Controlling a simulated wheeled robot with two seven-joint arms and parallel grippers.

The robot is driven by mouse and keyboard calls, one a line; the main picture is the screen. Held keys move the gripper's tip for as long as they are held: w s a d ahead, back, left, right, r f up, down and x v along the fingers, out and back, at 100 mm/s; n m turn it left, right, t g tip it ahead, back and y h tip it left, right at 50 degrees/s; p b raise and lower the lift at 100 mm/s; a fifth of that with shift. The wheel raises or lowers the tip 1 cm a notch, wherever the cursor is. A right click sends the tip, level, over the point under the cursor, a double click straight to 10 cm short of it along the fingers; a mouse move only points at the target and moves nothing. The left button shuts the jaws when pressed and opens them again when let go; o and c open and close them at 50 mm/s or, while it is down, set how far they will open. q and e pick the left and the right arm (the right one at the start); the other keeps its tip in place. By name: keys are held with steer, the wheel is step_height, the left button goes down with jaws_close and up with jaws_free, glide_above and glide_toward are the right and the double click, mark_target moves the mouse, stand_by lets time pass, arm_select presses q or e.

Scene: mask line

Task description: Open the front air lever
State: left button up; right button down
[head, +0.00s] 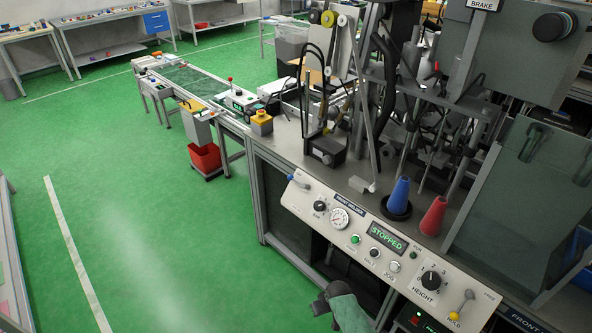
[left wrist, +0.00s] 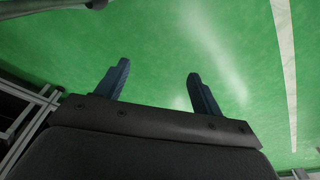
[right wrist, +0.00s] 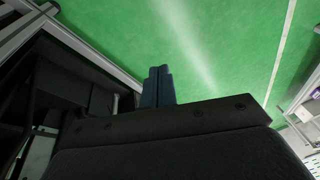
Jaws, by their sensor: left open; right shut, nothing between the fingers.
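The white front control panel (head: 384,249) slopes along the machine's near edge. My right gripper (right wrist: 158,70) is shut and empty in the right wrist view, above the floor beside the machine frame. A gripper, apparently the right one, shows below the panel in the head view, apart from the lever. My left gripper (left wrist: 158,70) is open and empty over the green floor.
The panel display (head: 388,238) reads STOPPED. A height knob (head: 431,281) and a yellow-tipped lever (head: 461,304) are at its right end. A blue cone (head: 399,194) and a red cone (head: 434,216) stand behind it. Green floor (head: 150,230) is clear to the left.

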steer(key=w+a+r+n+y+p, duration=0.15)
steer(key=w+a+r, duration=0.25)
steer(key=w+r, duration=0.9)
steer(key=w+a+r+n+p, duration=0.1)
steer(key=w+a+r+n, duration=0.15)
steer(key=w+r, duration=1.05)
arm_select(q)
steer(key=s+a+f, duration=0.3)
steer(key=s+f, duration=0.6)
steer(key=s, duration=0.2)
steer(key=shift+a+f+p, duration=0.25)
steer(key=shift+f+p, duration=0.1)
steer(key=shift+p, duration=0.05)
arm_select(e)
steer(key=w+d+r, duration=0.1)
steer(key=w+r, duration=0.6)
steer(key=r, duration=0.4)
steer(key=w+r+g, duration=0.1)
steer(key=w+r, duration=0.6)
steer(key=r, duration=0.4)
steer(key=shift+w+d+r+n, duration=0.2)
steer(key=shift+d+n, duration=0.15)
steer(key=shift+n, duration=0.05)
steer(key=shift+h, duration=0.25)
